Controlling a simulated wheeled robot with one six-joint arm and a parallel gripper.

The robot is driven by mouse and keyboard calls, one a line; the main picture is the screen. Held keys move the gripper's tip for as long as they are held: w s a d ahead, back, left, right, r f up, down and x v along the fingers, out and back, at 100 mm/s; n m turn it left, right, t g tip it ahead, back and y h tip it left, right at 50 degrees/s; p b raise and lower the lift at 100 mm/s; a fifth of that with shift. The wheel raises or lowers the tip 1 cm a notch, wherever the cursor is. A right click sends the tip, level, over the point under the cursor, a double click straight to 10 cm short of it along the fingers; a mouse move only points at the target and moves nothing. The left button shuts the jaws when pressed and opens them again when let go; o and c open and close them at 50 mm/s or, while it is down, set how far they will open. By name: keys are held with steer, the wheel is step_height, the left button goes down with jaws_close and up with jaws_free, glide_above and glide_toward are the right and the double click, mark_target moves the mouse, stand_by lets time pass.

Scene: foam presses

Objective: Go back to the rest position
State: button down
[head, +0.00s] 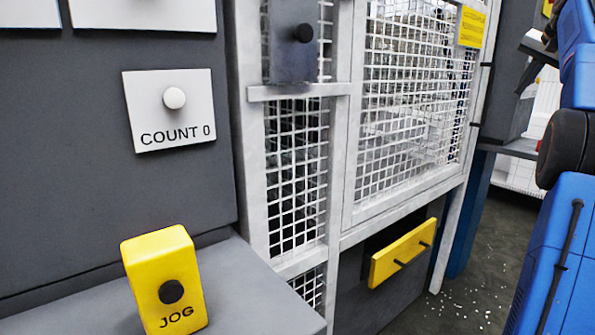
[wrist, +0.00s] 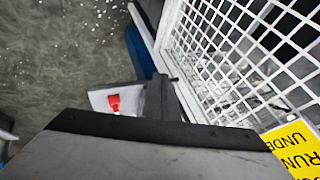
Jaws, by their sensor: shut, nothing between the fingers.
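My gripper (wrist: 155,128) fills the bottom of the wrist view as a broad grey shape with a black front edge. It is shut and holds nothing. My blue arm (head: 565,250) stands along the right edge of the head view. I cannot clearly make out the gripper's fingers in the head view.
A mesh guard door (head: 415,95) with a yellow sign (head: 471,27) is close to my arm; the sign also shows in the wrist view (wrist: 298,150). A red switch (wrist: 114,103) sits beyond my gripper. A yellow JOG box (head: 164,275), a COUNT 0 plate (head: 150,112) and a yellow drawer front (head: 402,253) are left.

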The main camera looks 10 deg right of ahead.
steer(key=s+a+f+n, duration=0.1)
steer(key=a+f, duration=0.1)
steer(key=a, duration=0.6)
steer(key=s+a+f+n, duration=0.1)
steer(key=a+f, duration=0.1)
steer(key=a, duration=0.7)
steer(key=s+a+f+n, duration=0.1)
steer(key=s+a+f, duration=0.2)
steer(key=a, duration=0.3)
steer(key=s+a+f+n+g+y, duration=0.1)
steer(key=s+a+f, duration=0.2)
steer(key=s+a, duration=0.15)
steer(key=s+a+f+n, duration=0.2)
steer(key=a+f, duration=0.2)
steer(key=a, duration=0.2)
steer(key=s+a+f+n, duration=0.2)
steer(key=s+a+f, duration=0.3)
steer(key=s+f, duration=0.3)
steer(key=s+a+f+n, duration=0.2)
steer(key=s+a+f, duration=0.3)
steer(key=s+f, duration=0.4)
steer(key=s+a+f+n+g, duration=0.1)
steer(key=s+a+f, duration=0.4)
steer(key=s+f, duration=0.4)
step_height(320, 180, down, 4)
steer(key=shift+s+r+n+y, duration=0.15)
steer(key=shift+r+n+y, duration=0.05)
steer(key=shift+n+y, duration=0.2)
steer(key=shift+a, duration=0.1)
